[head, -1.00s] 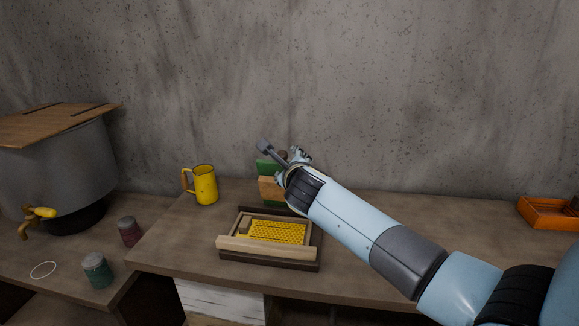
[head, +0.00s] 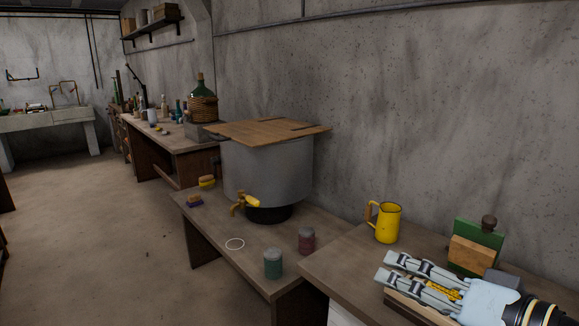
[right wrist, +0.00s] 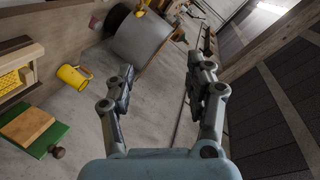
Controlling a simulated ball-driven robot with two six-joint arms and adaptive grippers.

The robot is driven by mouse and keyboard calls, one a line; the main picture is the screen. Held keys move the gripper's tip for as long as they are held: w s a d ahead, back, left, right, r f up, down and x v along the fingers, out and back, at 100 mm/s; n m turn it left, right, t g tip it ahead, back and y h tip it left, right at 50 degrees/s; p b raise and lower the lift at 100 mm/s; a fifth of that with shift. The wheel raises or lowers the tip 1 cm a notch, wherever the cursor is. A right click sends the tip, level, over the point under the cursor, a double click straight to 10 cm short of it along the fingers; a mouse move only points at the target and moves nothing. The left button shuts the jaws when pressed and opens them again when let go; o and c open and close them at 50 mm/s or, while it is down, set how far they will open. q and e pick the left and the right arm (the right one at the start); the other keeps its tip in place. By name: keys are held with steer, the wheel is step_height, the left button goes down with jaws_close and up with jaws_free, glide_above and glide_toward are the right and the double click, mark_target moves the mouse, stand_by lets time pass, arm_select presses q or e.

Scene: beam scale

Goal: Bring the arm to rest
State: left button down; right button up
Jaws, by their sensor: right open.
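My right gripper (head: 386,267) is open and empty, with its two fingers pointing left across the workbench at the lower right of the head view. It covers much of the wooden frame (head: 402,300) with the yellow mesh. In the right wrist view the two fingers of the gripper (right wrist: 160,64) stand wide apart with nothing between them. My left gripper is not in view.
A yellow mug (head: 388,224) and a green board with a wooden block (head: 471,255) stand behind the gripper. A lidded grey pot (head: 268,172) with a tap stands on the lower bench, near a green jar (head: 273,265) and a red jar (head: 306,242). Open floor (head: 110,240) lies left.

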steer(key=s+d+f+n+g+h, duration=0.2)
steer(key=s+d+f+g+h, duration=0.25)
steer(key=s, duration=0.55)
steer(key=s+d+f+n+g+h, duration=0.35)
steer(key=s+d, duration=0.25)
steer(key=s, duration=0.4)
steer(key=s+d+f+m+g+h+b, duration=0.2)
steer(key=f+b, duration=0.8)
steer(key=f, duration=2.8)
steer(key=s+d+f+g+y+b, duration=0.1)
steer(key=s+f+b, duration=0.5)
steer(key=s+f, duration=1.2)
step_height(320, 180, down, 2)
steer(key=shift+s+d+f, duration=0.15)
steer(key=shift+s+d, duration=0.15)
steer(key=shift+d, duration=0.2)
steer(key=shift+n, duration=0.25)
